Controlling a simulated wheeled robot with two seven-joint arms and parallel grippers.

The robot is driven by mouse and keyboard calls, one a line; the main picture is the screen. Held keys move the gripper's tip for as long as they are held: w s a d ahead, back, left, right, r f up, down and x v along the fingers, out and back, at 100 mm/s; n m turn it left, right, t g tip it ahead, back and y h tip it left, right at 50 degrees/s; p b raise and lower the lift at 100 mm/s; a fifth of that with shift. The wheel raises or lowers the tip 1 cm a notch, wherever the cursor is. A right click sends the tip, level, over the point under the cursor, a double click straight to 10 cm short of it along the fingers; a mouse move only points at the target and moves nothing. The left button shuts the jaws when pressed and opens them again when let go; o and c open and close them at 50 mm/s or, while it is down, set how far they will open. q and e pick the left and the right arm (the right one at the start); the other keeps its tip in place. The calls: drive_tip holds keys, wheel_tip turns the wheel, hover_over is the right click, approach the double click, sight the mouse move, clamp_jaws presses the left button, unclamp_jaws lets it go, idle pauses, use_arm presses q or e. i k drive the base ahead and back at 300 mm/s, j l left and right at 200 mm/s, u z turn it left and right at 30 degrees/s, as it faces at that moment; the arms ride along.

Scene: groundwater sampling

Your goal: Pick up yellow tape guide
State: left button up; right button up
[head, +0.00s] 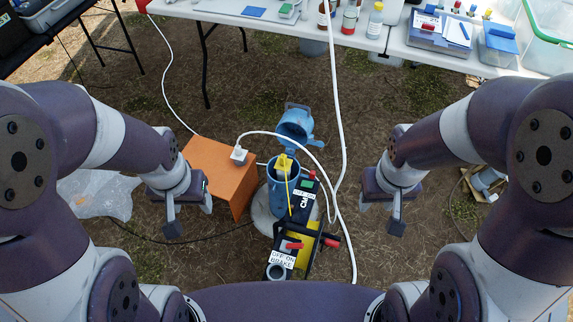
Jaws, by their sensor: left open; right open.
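The yellow tape guide (284,163) is a small yellow piece seated at the mouth of the blue well casing (283,190), whose blue cap (296,125) stands open behind it. A thin yellow line runs down from the guide. My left gripper (189,217) is open and empty, left of the casing, by the orange box. My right gripper (381,217) is open and empty, right of the casing beyond the white hose. Both grippers are apart from the guide.
An orange box (216,168) with a white plug stands left of the casing. A black reel (292,240) with red handles stands in front. A white hose (334,90) crosses from the table down past the casing. Tables (250,18) with bottles line the back.

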sight(278, 166)
drive_tip(key=i+j+z, duration=0.15)
drive_tip(key=j+z, duration=0.25)
drive_tip(key=i+j+z, duration=0.1)
drive_tip(key=j+z, duration=0.65)
